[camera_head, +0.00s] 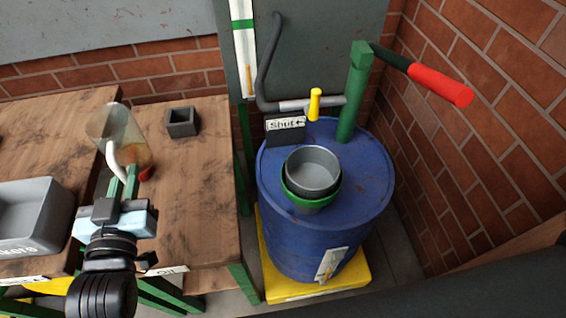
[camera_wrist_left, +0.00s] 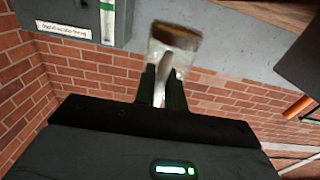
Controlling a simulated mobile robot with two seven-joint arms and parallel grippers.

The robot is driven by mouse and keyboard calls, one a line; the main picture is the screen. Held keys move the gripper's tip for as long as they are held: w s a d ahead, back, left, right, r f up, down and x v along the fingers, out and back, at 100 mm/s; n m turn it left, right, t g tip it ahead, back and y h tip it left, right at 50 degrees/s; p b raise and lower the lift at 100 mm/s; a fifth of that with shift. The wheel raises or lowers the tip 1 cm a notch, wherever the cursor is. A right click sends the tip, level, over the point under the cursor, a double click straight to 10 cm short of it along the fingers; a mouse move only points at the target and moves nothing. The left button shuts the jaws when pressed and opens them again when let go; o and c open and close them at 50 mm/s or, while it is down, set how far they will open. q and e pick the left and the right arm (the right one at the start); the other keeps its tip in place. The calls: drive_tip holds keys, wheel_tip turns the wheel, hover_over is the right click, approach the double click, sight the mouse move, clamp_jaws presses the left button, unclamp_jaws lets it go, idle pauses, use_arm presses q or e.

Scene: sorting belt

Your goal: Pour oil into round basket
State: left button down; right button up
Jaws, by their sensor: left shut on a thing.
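A clear jug (camera_head: 122,130) with brown oil low inside and a white handle is at the left in the head view. My left gripper (camera_head: 124,182) is shut on the handle. The jug is tilted in the head view; whether its base touches the table cannot be told. The jug (camera_wrist_left: 175,45) also shows in the left wrist view, between and beyond the fingers. A round grey basket (camera_head: 313,170) sits in a green rim on the blue barrel (camera_head: 290,235), right of my gripper and apart from it. My right gripper is not in view.
A wooden table (camera_head: 195,215) bears a small dark square box (camera_head: 182,122). A grey bin (camera_head: 32,215) stands at the left. A green post with a red-handled lever (camera_head: 440,84) rises behind the barrel. A brick wall bounds the right.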

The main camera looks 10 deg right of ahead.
use_arm(q)
drive_tip(key=w+d+r, duration=0.3)
drive_tip(key=d+r, duration=0.3)
drive_tip(key=d, duration=0.1)
drive_tip(key=w+d+r, duration=0.3)
drive_tip(key=d+r, duration=0.3)
drive_tip(key=d, duration=0.1)
drive_tip(key=shift+w+d, duration=0.1)
drive_tip(key=shift+d, duration=0.25)
